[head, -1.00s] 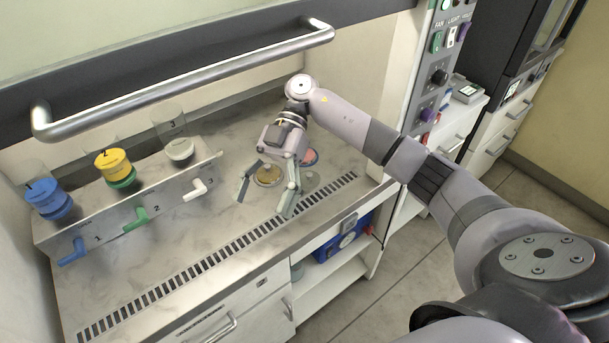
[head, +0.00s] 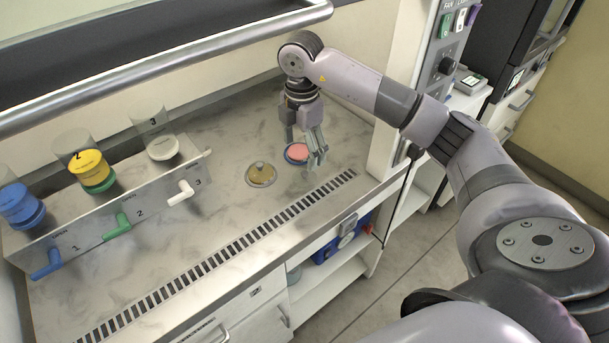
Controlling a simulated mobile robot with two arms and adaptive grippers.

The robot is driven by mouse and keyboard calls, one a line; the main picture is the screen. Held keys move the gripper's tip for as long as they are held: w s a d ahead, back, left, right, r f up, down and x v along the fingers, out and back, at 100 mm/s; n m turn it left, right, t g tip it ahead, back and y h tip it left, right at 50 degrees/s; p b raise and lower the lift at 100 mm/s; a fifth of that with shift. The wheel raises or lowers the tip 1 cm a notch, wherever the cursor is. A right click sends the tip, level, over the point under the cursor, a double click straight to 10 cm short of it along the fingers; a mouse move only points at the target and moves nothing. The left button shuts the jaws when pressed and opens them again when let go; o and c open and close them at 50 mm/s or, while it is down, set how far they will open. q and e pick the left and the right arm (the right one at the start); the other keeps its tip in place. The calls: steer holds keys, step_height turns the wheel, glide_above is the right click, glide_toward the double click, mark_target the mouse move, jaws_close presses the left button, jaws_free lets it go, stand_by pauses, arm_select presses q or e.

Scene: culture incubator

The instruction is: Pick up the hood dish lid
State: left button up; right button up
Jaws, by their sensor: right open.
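A round dish (head: 261,175) with yellowish contents sits on the marbled hood floor. A small pale knob shows at its top, so a clear lid seems to lie on it. To its right and further back is a pink dish (head: 297,152) with a blue rim, partly hidden by a finger of my right gripper. My right gripper (head: 304,150) points down with its fingers apart, over and beside the pink dish. I see nothing held between them, and whether they touch the dish is unclear. My left gripper is out of view.
At left stands a metal rack (head: 110,212) with clear cylinders, blue, yellow, green and white caps, and blue, green and white levers. A slotted grille (head: 215,252) runs along the front edge. A metal bar (head: 170,65) crosses above. The middle floor is clear.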

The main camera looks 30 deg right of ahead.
mark_target(302, 180)
step_height(302, 180, down, 3)
steer(key=shift+f, duration=0.15)
step_height(302, 180, down, 5)
steer(key=shift+r+p, duration=0.1)
steer(key=shift+p, duration=0.85)
steer(key=shift+w+a+f, duration=0.1)
steer(key=shift+f, duration=0.2)
steer(key=shift+c, duration=0.2)
steer(key=shift+f, duration=0.1)
steer(key=c, duration=1.7)
